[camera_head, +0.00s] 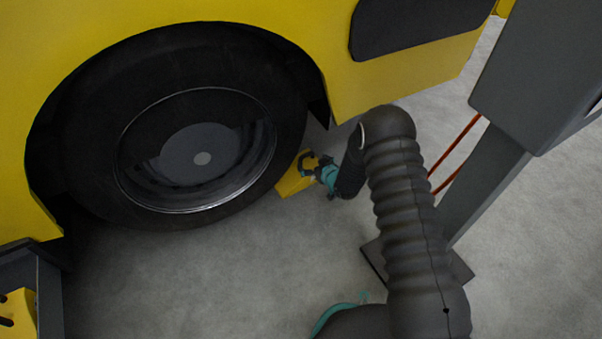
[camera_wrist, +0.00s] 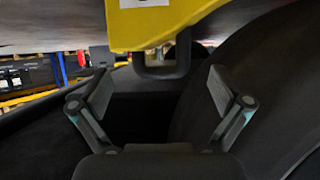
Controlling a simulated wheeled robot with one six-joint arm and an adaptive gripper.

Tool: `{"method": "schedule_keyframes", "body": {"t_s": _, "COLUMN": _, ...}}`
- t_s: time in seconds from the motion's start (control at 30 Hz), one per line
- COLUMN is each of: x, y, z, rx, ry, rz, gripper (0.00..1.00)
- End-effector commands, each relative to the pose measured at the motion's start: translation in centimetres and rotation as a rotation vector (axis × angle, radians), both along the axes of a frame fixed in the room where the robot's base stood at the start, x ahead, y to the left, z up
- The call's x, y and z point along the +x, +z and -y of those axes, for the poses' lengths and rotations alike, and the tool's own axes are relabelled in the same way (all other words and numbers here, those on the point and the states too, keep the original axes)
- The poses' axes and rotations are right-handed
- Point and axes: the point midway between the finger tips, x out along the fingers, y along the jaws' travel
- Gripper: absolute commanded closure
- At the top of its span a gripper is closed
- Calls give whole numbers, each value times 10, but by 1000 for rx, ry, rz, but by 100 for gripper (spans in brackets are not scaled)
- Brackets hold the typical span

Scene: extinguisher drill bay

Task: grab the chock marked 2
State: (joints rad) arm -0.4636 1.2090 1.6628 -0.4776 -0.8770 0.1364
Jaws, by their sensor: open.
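A yellow wheel chock (camera_head: 291,184) with a dark handle sits on the floor against the lower right of the big tyre (camera_head: 75,165). In the wrist view the chock (camera_wrist: 160,32) fills the top, with its dark loop handle (camera_wrist: 162,70) facing me. Its white label is cut off by the frame edge, so I cannot read the number. My gripper (camera_head: 318,172) is right beside the handle side of the chock. In the wrist view my gripper (camera_wrist: 160,82) is open, its two fingers either side of the handle and apart from it.
The yellow vehicle body (camera_head: 400,85) overhangs the wheel. A grey post (camera_head: 485,190) on a floor plate stands to the right of my arm, with red hoses (camera_head: 455,155) beside it. A dark stand with a yellow item (camera_head: 22,312) is at lower left. The floor (camera_head: 200,280) in front is clear.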

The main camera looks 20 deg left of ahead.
Motion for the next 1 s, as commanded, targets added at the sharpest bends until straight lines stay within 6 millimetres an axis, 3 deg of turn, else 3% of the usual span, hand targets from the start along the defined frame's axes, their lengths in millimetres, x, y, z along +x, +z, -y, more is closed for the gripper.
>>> {"method": "schedule_keyframes", "body": {"t_s": 0.27, "x": 20, "y": -22, "z": -20, "rx": 0, "ry": -1, "rz": 0, "gripper": 0}}
{"method": "schedule_keyframes", "body": {"t_s": 0.7, "x": 31, "y": -27, "z": -30, "rx": 0, "ry": -3, "rz": -1, "gripper": 0}}
{"method": "schedule_keyframes", "body": {"t_s": 1.0, "x": 30, "y": -27, "z": -30, "rx": -1, "ry": -2, "rz": -1, "gripper": 75}}
